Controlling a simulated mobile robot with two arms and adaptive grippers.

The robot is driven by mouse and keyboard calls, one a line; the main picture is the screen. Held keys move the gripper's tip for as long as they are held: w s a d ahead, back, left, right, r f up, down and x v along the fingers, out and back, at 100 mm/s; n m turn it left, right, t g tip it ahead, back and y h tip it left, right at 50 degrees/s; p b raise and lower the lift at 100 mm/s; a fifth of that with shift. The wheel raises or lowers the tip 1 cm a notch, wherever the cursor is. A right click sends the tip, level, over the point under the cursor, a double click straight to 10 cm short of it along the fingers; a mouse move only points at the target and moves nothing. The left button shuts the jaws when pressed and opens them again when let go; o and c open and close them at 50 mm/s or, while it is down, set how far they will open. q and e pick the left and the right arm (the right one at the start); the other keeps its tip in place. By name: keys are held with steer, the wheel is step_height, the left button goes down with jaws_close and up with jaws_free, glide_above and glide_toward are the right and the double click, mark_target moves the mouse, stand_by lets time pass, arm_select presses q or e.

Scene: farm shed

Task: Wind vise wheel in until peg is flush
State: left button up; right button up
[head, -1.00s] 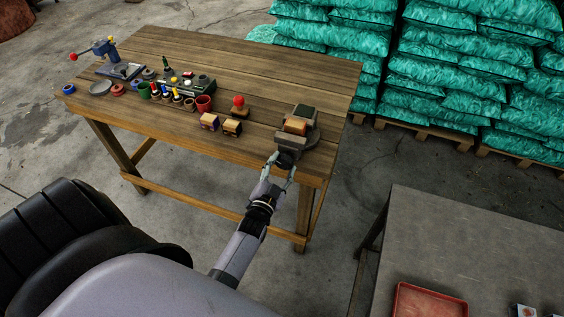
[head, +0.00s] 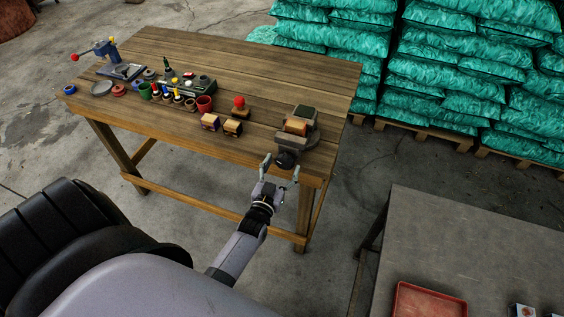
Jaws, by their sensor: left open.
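The vise (head: 303,127) stands at the near right corner of the wooden bench, with an orange-brown block between its jaws. Its dark wheel (head: 285,160) faces me at the vise's front, by the bench edge. The peg is too small to make out. My left gripper (head: 281,167) is open, its two fingers spread to either side of the wheel; I cannot tell whether they touch it. My right gripper is not in view.
The wooden bench (head: 250,64) carries two small wooden blocks (head: 221,125), a red-knobbed stamp (head: 240,106), pots, bottles and a blue lever press (head: 112,62) to the left. A grey table (head: 470,240) with a red tray (head: 428,304) is at right. Green sacks (head: 445,60) are stacked behind.

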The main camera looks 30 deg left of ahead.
arm_select(q)
steer(key=n, duration=0.3)
steer(key=n+b, duration=0.1)
steer(key=n, duration=0.7)
steer(key=shift+f+b, duration=0.15)
steer(key=shift+b, duration=0.25)
steer(key=n+b, duration=0.1)
steer(key=n, duration=0.2)
steer(key=shift+w+n, duration=0.1)
steer(key=shift+n, duration=0.2)
steer(key=n+b, duration=0.1)
steer(key=n, duration=0.2)
steer(key=shift+f, duration=0.1)
steer(key=n+b, duration=0.2)
steer(key=n, duration=0.2)
steer(key=shift+n+b, duration=0.45)
steer(key=shift+n, duration=0.35)
steer(key=shift+r+n, duration=0.2)
steer(key=shift+n, duration=0.6)
